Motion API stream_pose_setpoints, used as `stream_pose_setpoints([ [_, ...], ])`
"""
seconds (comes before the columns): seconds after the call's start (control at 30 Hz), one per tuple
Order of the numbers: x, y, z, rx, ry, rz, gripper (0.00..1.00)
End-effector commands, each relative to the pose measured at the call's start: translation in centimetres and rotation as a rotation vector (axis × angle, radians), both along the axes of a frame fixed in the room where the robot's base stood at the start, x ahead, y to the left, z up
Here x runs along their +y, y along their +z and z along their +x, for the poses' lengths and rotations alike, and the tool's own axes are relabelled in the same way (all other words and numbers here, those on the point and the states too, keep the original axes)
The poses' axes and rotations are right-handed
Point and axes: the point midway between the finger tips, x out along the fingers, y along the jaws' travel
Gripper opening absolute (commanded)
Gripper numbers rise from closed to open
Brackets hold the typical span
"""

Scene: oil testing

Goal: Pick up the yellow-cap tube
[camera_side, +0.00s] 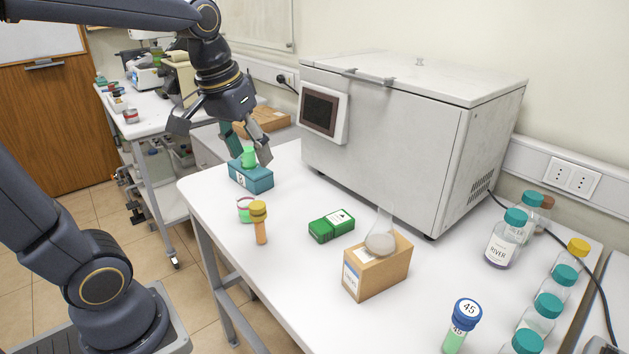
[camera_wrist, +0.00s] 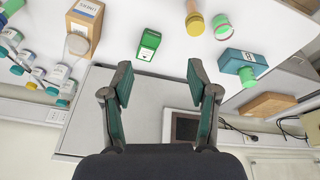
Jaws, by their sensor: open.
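The yellow-cap tube (camera_side: 259,223) stands upright on the white table near its left edge, with an orange-brown body. In the wrist view the tube (camera_wrist: 194,18) shows at the top, right of centre, partly cut off by the frame edge. My gripper (camera_side: 222,140) is open, raised near the teal block at the table's far left corner, behind and left of the tube. In the wrist view my gripper's (camera_wrist: 160,72) two teal-padded fingers are wide apart, with nothing between them. The tube lies beyond the fingertips, apart from them.
A teal block (camera_side: 251,180) holding a green piece, a pink-and-green small item (camera_side: 244,209) and a green box (camera_side: 331,226) surround the tube. A cardboard holder (camera_side: 378,270) with a flask, a blue-cap tube (camera_side: 462,324) and several bottles stand rightward. A large grey machine (camera_side: 400,150) stands behind.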

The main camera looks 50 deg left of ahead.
Motion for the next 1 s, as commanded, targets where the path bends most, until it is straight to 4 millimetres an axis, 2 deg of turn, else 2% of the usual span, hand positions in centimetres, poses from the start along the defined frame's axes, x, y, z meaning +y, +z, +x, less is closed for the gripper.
stream_pose_setpoints([
  [0.03,1.6,-0.8,1.5,0.055,0.056,-0.012,0.59],
  [0.13,4.4,-2.6,3.6,0.139,0.143,-0.033,0.59],
  [0.2,6.0,-4.0,4.4,0.187,0.185,-0.044,0.59],
  [0.33,7.9,-6.2,4.8,0.247,0.232,-0.060,0.59],
  [0.57,8.5,-9.8,4.4,0.273,0.250,-0.068,0.59],
  [0.8,8.4,-15.5,4.4,0.274,0.249,-0.068,0.59],
  [1.0,8.4,-18.3,4.5,0.270,0.248,-0.068,0.59],
])
